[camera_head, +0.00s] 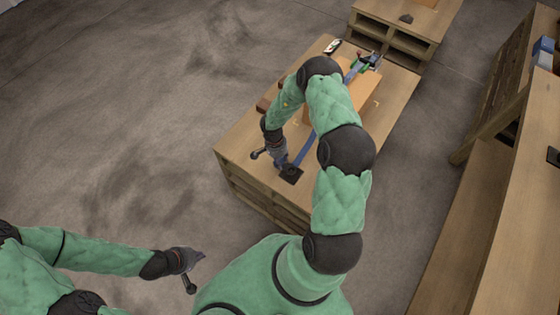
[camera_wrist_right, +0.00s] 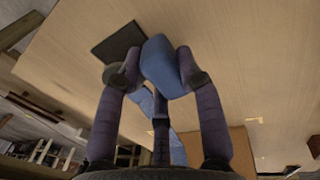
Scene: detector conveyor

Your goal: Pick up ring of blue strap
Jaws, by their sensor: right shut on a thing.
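The blue strap shows in the right wrist view as a wide loop end (camera_wrist_right: 163,68) between my right gripper's fingers, with more blue (camera_wrist_right: 177,150) trailing behind them. In the head view the blue strap (camera_head: 306,149) runs along the wooden table, partly hidden by my right arm. My right gripper (camera_head: 281,163) is low over the table's near end, shut on the strap; its fingers also show in the right wrist view (camera_wrist_right: 155,72). My left gripper (camera_head: 197,263) is empty, away from the table over the floor; its opening is too small to tell.
A dark square pad (camera_head: 290,175) lies at the table's near corner, beside the right gripper; it also shows in the right wrist view (camera_wrist_right: 118,42). An orange-brown board (camera_head: 373,98) and a green-and-dark device (camera_head: 368,61) sit farther along. A shelving bench (camera_head: 520,190) stands at right.

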